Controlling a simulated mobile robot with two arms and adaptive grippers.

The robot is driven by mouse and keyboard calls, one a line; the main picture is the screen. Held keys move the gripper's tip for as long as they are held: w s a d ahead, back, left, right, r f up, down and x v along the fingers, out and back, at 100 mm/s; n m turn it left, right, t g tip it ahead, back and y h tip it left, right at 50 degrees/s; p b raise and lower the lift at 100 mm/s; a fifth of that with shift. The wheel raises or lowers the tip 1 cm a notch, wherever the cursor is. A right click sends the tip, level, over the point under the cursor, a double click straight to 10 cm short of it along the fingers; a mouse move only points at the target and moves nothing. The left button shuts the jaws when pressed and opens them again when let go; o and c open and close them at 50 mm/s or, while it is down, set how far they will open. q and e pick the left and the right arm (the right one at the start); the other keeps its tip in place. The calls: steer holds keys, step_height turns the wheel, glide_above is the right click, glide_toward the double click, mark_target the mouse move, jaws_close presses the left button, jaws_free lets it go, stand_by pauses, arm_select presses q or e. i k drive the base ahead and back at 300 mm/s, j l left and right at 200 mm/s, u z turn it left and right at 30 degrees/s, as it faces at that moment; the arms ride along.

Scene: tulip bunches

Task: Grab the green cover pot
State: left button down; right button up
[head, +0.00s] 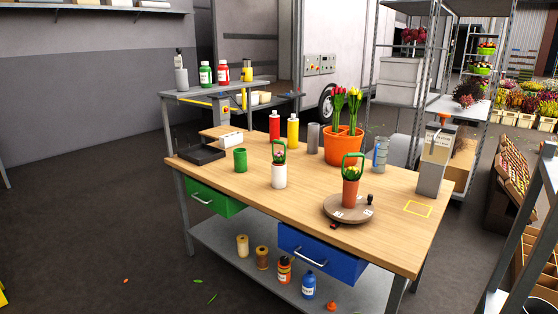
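A small green pot (240,160), most likely the green cover pot, stands upright on the left part of the wooden workbench (225,188). It is just right of a flat black tray (201,154) and left of a white pot (279,176). Nothing visible sticks out of it. The white pot holds a flower inside a green loop. A terracotta-coloured pot (350,193) with a flower and green loop stands on a round brown turntable (337,209). Neither of my grippers shows in the head view.
An orange bucket (342,150) of tulips, a red bottle (274,126), a yellow bottle (293,132) and a grey cylinder (313,137) stand behind. A grey box (432,165) stands at the right end. The bench's front left is clear, above a green drawer (214,199).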

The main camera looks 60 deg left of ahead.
mark_target(239, 158)
steer(key=u, duration=2.3)
steer(key=i+l+u, duration=0.1)
steer(key=u, duration=0.5)
